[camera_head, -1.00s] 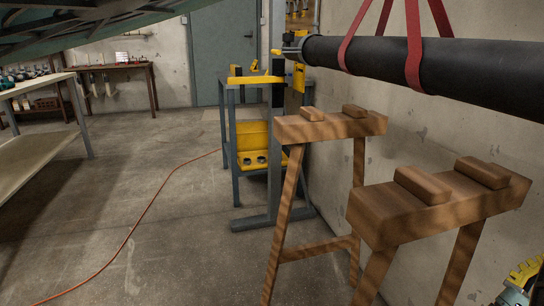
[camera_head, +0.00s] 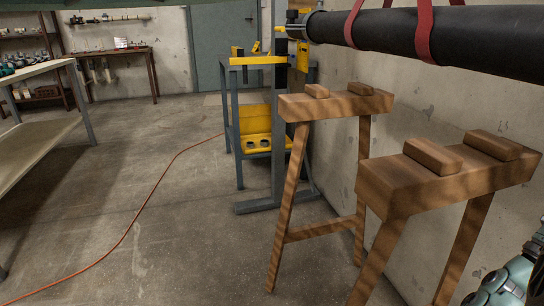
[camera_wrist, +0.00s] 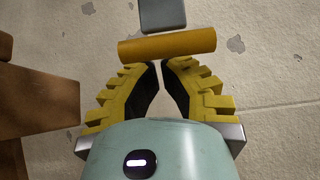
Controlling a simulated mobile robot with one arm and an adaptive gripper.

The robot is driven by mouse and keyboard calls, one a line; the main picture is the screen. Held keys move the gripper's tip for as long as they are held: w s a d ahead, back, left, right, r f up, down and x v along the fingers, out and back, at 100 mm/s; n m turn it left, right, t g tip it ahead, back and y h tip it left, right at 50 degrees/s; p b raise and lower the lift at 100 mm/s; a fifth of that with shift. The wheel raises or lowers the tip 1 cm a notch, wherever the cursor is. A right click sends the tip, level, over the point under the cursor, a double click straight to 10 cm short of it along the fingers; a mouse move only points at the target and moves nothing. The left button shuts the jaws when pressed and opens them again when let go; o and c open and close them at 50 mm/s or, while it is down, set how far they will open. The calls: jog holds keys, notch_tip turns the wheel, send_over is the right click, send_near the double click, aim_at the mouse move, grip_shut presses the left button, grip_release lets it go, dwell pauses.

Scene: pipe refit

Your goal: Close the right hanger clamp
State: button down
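I cannot clearly make out the right hanger clamp in the head view. A black pipe (camera_head: 400,30) hangs there in red straps (camera_head: 424,32). In the wrist view, a yellow-orange bar (camera_wrist: 167,46) lies crosswise just beyond my fingertips, with a grey block (camera_wrist: 162,15) behind it. I cannot tell whether these belong to the clamp. My gripper (camera_wrist: 160,70) has yellow ribbed fingers with black pads. A narrow gap shows between them, with nothing visible in it. I cannot tell whether the fingers touch the bar. In the head view, part of my teal wrist shows at the bottom right.
Two wooden sawhorses (camera_head: 338,104) (camera_head: 440,185) stand beneath the pipe along the wall. A grey stand (camera_head: 279,130) and a blue-framed table (camera_head: 240,100) with yellow parts are behind. An orange cord (camera_head: 150,200) crosses the floor. The floor left of the sawhorses is mostly clear.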

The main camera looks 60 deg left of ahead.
jog(key=shift+s+a+r, duration=0.1)
jog(key=shift+s+a, duration=0.15)
jog(key=shift+s, duration=0.25)
jog(key=shift+s, duration=0.1)
